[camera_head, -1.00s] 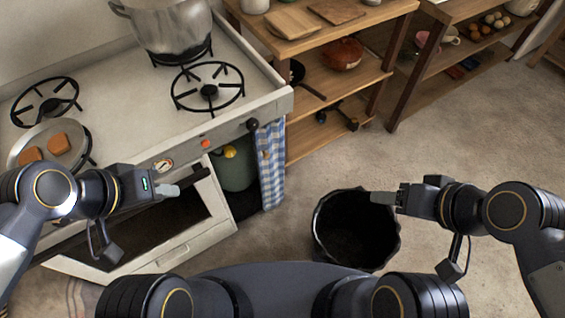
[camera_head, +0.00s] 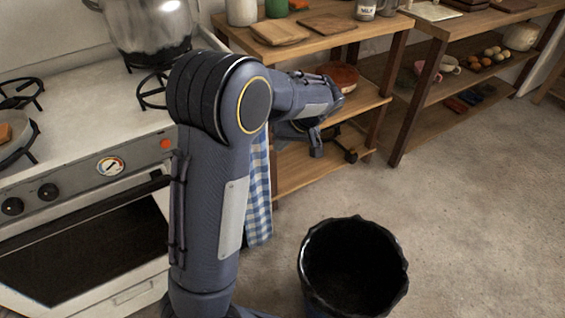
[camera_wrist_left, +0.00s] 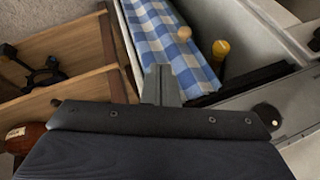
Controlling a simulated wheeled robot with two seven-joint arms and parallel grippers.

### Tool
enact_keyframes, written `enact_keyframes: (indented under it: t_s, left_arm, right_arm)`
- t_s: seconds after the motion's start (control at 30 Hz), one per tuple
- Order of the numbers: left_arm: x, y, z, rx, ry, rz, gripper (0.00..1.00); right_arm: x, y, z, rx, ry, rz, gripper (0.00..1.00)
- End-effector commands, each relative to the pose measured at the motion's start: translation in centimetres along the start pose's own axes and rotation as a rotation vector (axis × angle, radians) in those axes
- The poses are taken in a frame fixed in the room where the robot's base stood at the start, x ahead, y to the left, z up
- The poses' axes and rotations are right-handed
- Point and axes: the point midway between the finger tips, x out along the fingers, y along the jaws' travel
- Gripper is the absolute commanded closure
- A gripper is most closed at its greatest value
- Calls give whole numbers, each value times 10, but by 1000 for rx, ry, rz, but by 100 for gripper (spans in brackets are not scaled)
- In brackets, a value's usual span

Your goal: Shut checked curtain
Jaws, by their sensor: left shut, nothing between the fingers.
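The blue-and-white checked curtain (camera_head: 258,200) hangs beside the stove, close to the wooden shelf, and my left arm covers part of it. In the left wrist view the curtain (camera_wrist_left: 160,30) lies just beyond my left gripper (camera_wrist_left: 160,82), with a round wooden knob (camera_wrist_left: 182,34) on its side. The gripper is shut and empty, its tips close to the curtain; I cannot tell whether they touch. A yellow-topped object (camera_wrist_left: 220,48) shows in the uncovered space beside the curtain. My right gripper is not in view.
A stove (camera_head: 110,165) with a large pot (camera_head: 150,30) stands at left. A wooden shelf (camera_head: 300,170) flanks the curtain, with a pan and other items on it. A black bin (camera_head: 352,262) stands on the floor in front. Floor at right is clear.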

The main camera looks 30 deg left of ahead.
Motion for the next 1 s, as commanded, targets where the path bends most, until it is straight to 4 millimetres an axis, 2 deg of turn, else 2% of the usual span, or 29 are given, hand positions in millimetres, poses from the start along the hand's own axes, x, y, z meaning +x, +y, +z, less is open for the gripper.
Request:
enact_keyframes:
  t_s: [0.4,0.5,0.7,1.0]
  left_arm:
    - [85,0,3,1,-7,-3,100]
    - [102,-4,3,0,-6,0,100]
    - [118,-23,7,1,-5,1,100]
    - [122,-28,7,2,-4,3,100]
  right_arm:
    - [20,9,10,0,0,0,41]
    - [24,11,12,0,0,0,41]
    - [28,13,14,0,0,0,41]
    - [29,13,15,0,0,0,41]
